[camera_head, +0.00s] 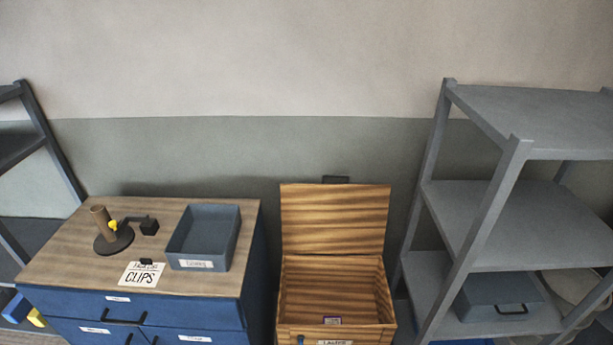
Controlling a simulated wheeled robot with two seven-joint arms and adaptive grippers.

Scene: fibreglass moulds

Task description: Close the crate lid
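A wooden crate (386,318) with striped planks stands on the floor at the lower middle, cut off by the bottom edge of the view. Its lid (334,218) is hinged at the back and stands open, upright or leaning slightly back towards the wall. A dark tab (335,180) shows at the lid's top edge. The inside of the crate is visible, with a small label low down in it. Neither of my grippers shows in this view.
A grey shelf (500,205) stands close on the right.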

